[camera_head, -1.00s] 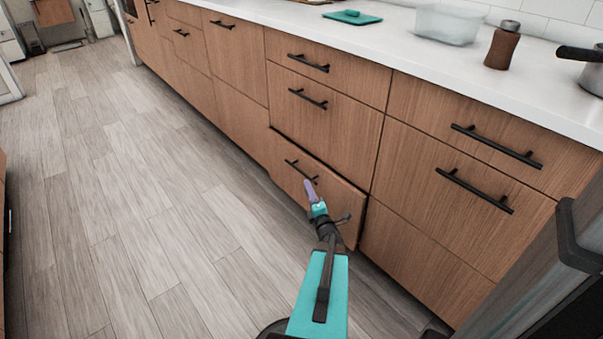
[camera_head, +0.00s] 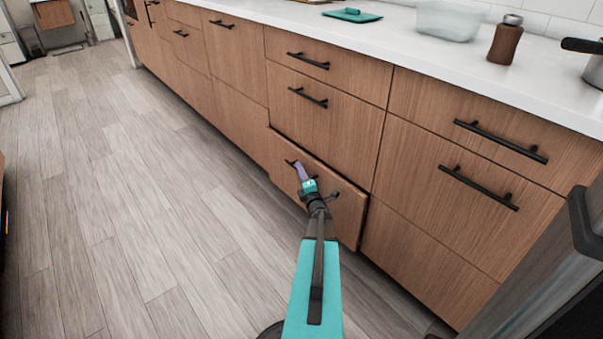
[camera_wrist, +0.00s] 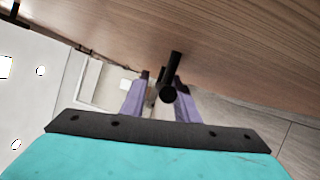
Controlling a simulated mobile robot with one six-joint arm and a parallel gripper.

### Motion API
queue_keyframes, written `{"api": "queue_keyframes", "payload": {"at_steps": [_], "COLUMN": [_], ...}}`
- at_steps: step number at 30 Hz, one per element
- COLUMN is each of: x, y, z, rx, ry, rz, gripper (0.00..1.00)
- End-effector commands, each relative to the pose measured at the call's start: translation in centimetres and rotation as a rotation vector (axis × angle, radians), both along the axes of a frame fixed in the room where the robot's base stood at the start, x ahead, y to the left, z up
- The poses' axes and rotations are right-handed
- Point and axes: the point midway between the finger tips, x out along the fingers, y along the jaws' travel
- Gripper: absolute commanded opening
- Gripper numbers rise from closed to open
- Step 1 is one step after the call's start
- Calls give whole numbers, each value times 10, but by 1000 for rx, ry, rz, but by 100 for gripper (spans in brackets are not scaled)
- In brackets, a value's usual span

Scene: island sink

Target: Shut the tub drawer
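The tub drawer appears to be the bottom wooden drawer (camera_head: 338,215) of the middle stack, the one front standing out a little from the cabinet. Its dark bar handle (camera_head: 289,163) is partly hidden by my gripper (camera_head: 301,169). In the wrist view, the end of the handle (camera_wrist: 168,94) shows between the purple fingers of my gripper (camera_wrist: 161,80), with a gap beside the left finger. The fingers look apart, not closed on the bar. The drawer front (camera_wrist: 230,50) fills the top of that view. The inside of the drawer is hidden.
Closed drawers with bar handles surround it, such as the one above (camera_head: 320,122). The white countertop (camera_head: 400,45) holds a teal board (camera_head: 352,15), a clear tub (camera_head: 447,20) and a brown shaker (camera_head: 505,42). The wooden floor (camera_head: 150,200) to the left is clear.

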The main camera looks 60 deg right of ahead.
Motion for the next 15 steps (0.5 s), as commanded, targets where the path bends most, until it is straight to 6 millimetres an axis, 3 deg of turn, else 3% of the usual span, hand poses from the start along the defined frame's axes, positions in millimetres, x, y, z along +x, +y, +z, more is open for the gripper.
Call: {"api": "queue_keyframes", "payload": {"at_steps": [8, 13, 15], "x": [0, 0, 0], "y": [0, 0, 0], "z": [0, 0, 0], "rx": [0, 0, 1], "ry": [0, 0, 1], "rz": [0, 0, 0], "gripper": [28, 0, 0]}}
